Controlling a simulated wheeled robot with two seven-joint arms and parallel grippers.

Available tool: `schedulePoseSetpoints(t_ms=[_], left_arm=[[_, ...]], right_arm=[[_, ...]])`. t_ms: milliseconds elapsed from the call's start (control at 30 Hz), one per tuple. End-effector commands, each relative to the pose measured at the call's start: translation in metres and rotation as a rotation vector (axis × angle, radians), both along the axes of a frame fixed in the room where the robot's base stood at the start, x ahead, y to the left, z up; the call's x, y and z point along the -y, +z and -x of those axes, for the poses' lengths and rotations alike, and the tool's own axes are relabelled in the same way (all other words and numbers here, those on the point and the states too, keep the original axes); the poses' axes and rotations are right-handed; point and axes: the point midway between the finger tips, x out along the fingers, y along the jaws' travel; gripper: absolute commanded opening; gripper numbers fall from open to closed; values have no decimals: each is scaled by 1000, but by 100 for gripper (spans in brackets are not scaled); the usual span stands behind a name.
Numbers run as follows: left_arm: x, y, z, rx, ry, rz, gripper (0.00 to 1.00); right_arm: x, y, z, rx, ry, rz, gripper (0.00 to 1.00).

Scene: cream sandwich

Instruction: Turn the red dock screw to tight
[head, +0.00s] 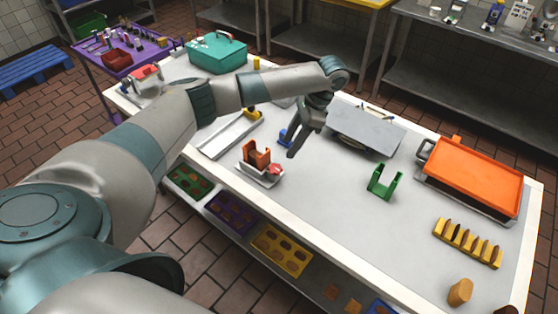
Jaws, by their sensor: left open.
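A small dock (256,156) with a pale base and brown-orange upright parts stands on the white table, left of the middle. A red round knob, which looks like the dock screw (275,169), is on its right side. How tight it is cannot be told. My left arm reaches in from the left across the table. My left gripper (294,151) points down, open, just above and to the right of the red screw, apart from it. Nothing shows between its fingers. My right gripper is not in view.
A green bracket (384,183), an orange tray (474,177) and a yellow slotted rack (468,243) stand to the right. A grey plate (366,130) lies behind the gripper, and a teal box (216,53) stands at the far left. The table's middle front is clear.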

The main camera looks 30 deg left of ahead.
Motion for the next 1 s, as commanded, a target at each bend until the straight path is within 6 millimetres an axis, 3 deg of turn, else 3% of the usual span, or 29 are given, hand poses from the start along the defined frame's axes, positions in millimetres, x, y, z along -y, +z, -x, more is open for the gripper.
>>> schedulePoseSetpoints(t_ms=[500, 700, 1000], left_arm=[[-25, -75, 21, -2, 1, -1, 44], [-28, -87, 24, 1, 1, -1, 44], [-29, -90, 24, 1, 0, 0, 44]], right_arm=[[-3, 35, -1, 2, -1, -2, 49], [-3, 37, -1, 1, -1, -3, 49], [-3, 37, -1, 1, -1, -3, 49]])
